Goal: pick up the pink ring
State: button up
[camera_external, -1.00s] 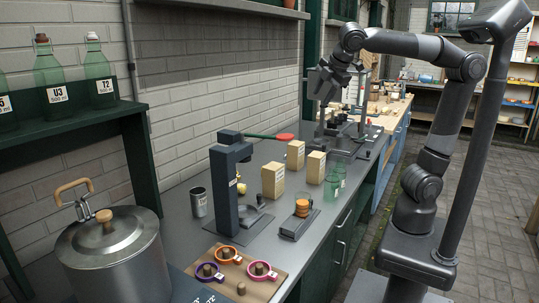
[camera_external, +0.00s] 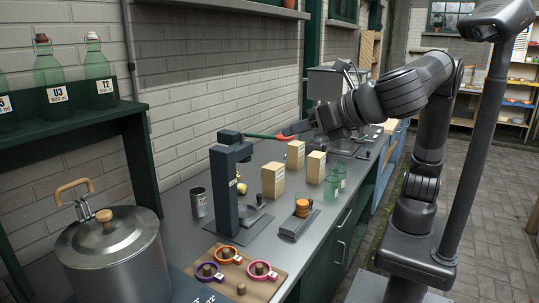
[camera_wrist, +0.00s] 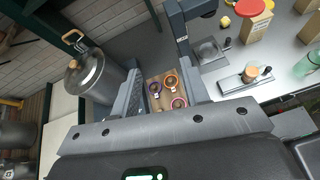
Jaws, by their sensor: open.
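The pink ring (camera_external: 250,273) lies around a cork-coloured peg on a brown board (camera_external: 222,283) at the front of the grey bench. It is the rightmost of three rings there. In the wrist view the pink ring (camera_wrist: 179,107) shows between my fingers, near the right one, well beyond the fingertips. An orange ring (camera_external: 236,249) and a purple ring (camera_external: 197,275) are beside it on the board. My gripper (camera_external: 287,132) is open and empty, high above the bench, behind and to the right of the board.
A dark upright press (camera_external: 224,190) with a red-tipped lever (camera_external: 265,136) stands behind the board. A large metal pot (camera_external: 112,255) is at left.

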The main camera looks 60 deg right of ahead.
jog(key=s+a+n, duration=0.2)
jog(key=s+a, duration=0.2)
jog(key=t, duration=0.1)
send_near(274, 275)
jog(key=w, duration=0.1)
jog(key=shift+y, duration=0.4)
jog(key=x, duration=0.7)
jog(key=shift+w+d+f, duration=0.2)
jog(key=shift+d+f, duration=0.05)
grip_shut()
